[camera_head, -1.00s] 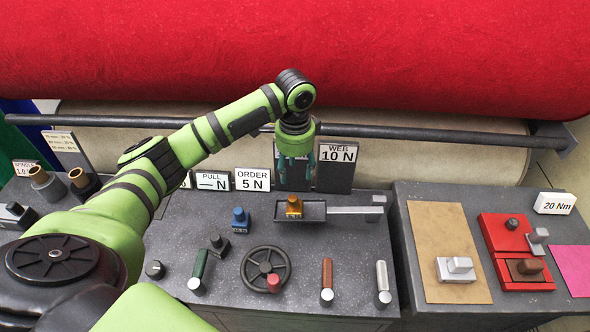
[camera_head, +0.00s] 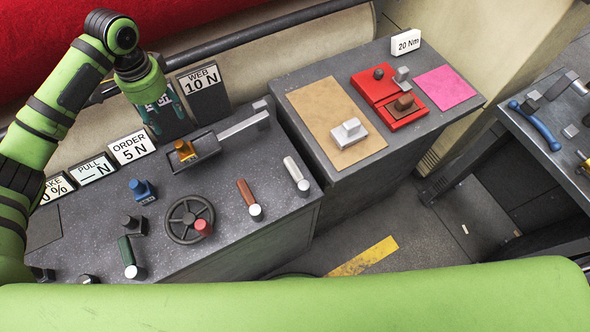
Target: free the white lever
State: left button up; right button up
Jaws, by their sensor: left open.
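The white lever (camera_head: 293,170) stands at the right end of the dark grey console top, with a round pale end (camera_head: 303,188) at its near side. A brown lever (camera_head: 246,193) is to its left and a dark green lever (camera_head: 126,250) is farther left. My left gripper (camera_head: 166,115) points down over the back of the console, in front of the signs. Its teal fingers are apart and I see nothing between them. It is well away from the white lever, up and to the left. My right gripper is out of view.
A slotted bar with an orange block (camera_head: 185,151) lies behind the levers. A handwheel (camera_head: 190,220) with a red knob is left of the brown lever. A side table (camera_head: 285,82) holds a tan sheet, red box and pink sheet. A green link of mine crosses the bottom.

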aim_at(304, 186)
jog(key=l+z, duration=0.1)
jog(key=l, duration=0.6)
jog(key=k+l+z, duration=0.1)
jog(key=l, duration=0.6)
